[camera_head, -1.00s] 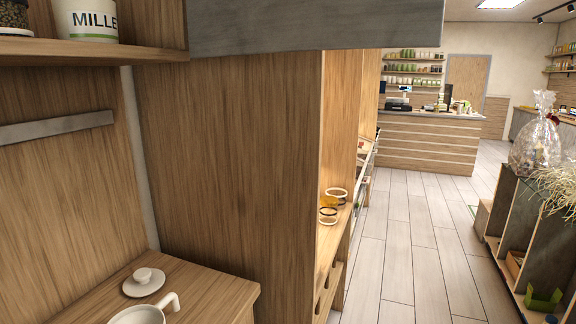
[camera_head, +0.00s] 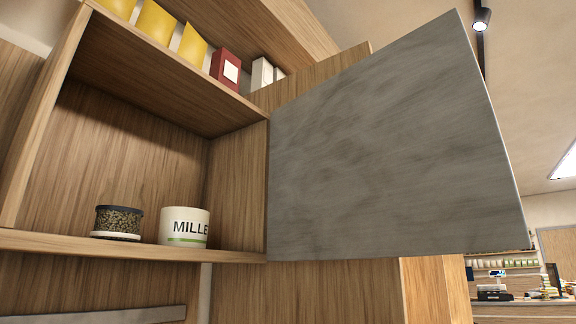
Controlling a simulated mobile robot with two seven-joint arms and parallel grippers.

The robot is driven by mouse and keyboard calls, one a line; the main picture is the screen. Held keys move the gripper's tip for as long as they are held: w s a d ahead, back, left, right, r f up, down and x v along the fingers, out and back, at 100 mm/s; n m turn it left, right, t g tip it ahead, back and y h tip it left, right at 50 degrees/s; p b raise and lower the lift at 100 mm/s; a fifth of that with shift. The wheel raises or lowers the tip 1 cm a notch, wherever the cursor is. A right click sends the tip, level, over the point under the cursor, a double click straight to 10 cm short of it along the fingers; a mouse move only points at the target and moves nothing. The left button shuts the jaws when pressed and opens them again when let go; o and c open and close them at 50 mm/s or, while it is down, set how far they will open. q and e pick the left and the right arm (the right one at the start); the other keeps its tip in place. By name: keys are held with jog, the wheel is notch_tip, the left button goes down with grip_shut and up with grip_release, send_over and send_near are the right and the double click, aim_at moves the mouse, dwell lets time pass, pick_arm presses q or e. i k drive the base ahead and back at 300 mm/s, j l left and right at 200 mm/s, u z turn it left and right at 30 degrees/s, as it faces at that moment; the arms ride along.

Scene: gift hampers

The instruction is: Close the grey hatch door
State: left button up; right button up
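The grey hatch door (camera_head: 390,150) stands wide open on the right side of a wooden wall cupboard (camera_head: 45,130). It is hinged at the cupboard's right edge and swings out toward the right of the picture. The cupboard's inside is exposed. Neither of my grippers shows in the head view.
A dark jar with a speckled band (camera_head: 118,221) and a white MILLE canister (camera_head: 184,227) stand on the cupboard's bottom board. Yellow packets (camera_head: 154,21) and a dark red box (camera_head: 226,69) stand on top. A shop counter (camera_head: 520,312) is far off at the lower right.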

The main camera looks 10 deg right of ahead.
aim_at(401, 152)
jog(key=l+u, duration=0.45)
jog(key=l, duration=0.2)
jog(key=l+u, duration=0.4)
jog(key=l, duration=0.3)
jog(key=k+l+u, duration=0.15)
jog(key=l+u, duration=0.3)
jog(key=l, duration=0.15)
